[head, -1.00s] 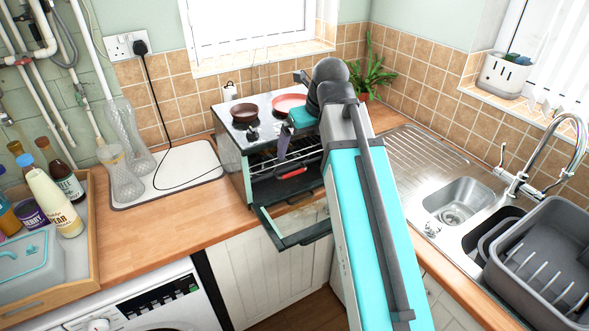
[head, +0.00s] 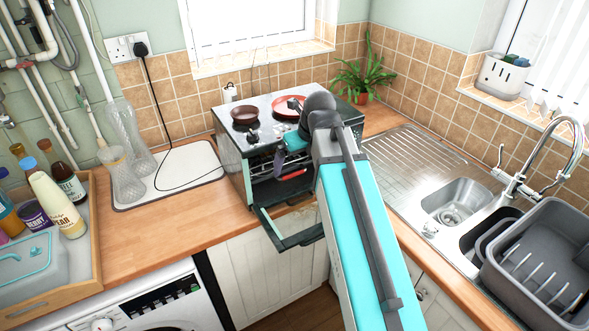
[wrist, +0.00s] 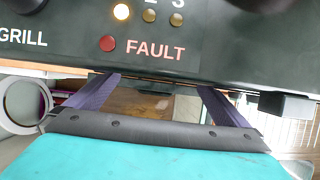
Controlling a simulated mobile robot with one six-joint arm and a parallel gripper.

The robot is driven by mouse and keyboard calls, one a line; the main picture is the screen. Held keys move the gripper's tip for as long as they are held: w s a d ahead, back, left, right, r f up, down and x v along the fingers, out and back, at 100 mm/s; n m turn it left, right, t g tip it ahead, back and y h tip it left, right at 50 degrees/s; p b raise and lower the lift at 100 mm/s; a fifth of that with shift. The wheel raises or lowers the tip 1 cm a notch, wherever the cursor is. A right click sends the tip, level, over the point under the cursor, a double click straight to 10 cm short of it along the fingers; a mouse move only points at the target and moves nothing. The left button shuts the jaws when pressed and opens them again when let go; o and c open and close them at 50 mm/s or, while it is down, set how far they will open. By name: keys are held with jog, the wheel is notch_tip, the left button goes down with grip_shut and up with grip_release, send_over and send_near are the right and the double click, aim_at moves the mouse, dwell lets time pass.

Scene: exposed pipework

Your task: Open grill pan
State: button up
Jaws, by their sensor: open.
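A small dark oven (head: 229,160) stands on the worktop with its front door (head: 293,224) folded down. A red handle (head: 292,175) shows inside the opening, in front of the wire rack; it looks like the grill pan's handle, and the pan itself is mostly hidden. My gripper (head: 279,160) is at the upper part of the opening, above and a little left of the red handle. In the wrist view my gripper (wrist: 152,92) has its two purple fingers wide apart, just below the control panel (wrist: 180,50) marked GRILL and FAULT. I see nothing held between them.
A plant (head: 362,78) stands behind right. The sink (head: 455,203) and grey dish rack (head: 545,265) lie right. A bottle tray (head: 92,255) stands left.

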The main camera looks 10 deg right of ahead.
aim_at(293, 174)
jog(key=shift+p+x, duration=0.65)
jog(key=shift+x, duration=2.05)
jog(key=c, duration=1.3)
